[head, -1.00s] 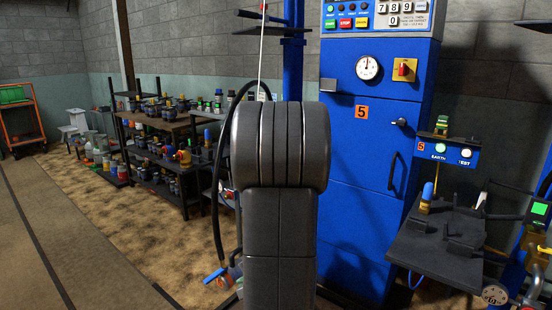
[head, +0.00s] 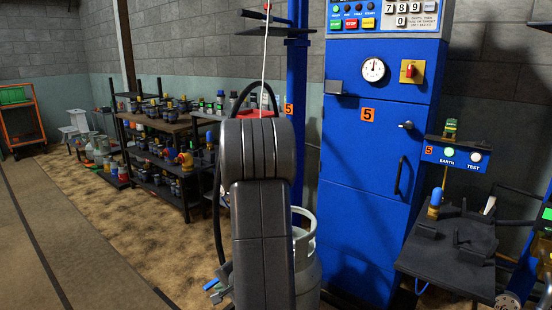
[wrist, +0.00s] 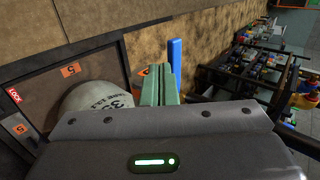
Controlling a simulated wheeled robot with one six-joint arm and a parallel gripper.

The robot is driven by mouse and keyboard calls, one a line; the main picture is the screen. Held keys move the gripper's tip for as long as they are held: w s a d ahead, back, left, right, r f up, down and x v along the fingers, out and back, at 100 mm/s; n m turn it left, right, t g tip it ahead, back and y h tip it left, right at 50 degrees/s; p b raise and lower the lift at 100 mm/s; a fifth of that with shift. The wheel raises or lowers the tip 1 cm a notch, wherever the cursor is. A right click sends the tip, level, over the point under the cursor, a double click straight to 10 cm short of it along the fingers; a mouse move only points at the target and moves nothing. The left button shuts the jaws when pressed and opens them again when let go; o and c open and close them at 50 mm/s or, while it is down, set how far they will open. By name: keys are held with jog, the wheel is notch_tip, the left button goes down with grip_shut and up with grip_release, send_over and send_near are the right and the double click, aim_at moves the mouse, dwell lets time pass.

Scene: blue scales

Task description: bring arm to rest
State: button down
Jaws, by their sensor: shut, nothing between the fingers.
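My arm stands upright in the middle of the head view and hides most of what is behind its lower part. My gripper (wrist: 157,72) shows in the wrist view as pale green fingers, shut and empty. A blue handle (wrist: 175,54) stands just beyond the fingers; I cannot tell the gap between them. A blue lever (head: 211,284) shows at the arm's lower left in the head view. A grey gas cylinder (head: 307,270) stands behind and right of the arm. Its rounded, marked top (wrist: 92,98) is left of the fingers in the wrist view.
A tall blue cabinet (head: 365,160) with a dial stands behind, right of a blue post (head: 297,75). A dark bench (head: 450,255) with a blue test box (head: 455,156) is at right. Loaded shelves (head: 160,175) line the left. The floor (head: 110,235) at left is clear.

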jog(key=s+d+r+n+g+p, duration=0.1)
jog(key=s+d+r+n+p, duration=0.1)
jog(key=s+d+r+p, duration=0.3)
jog(key=s+d+r, duration=0.3)
jog(key=d, duration=0.3)
jog(key=shift+s+g+y, duration=0.25)
jog(key=shift+g+y, duration=0.15)
dwell(0.3)
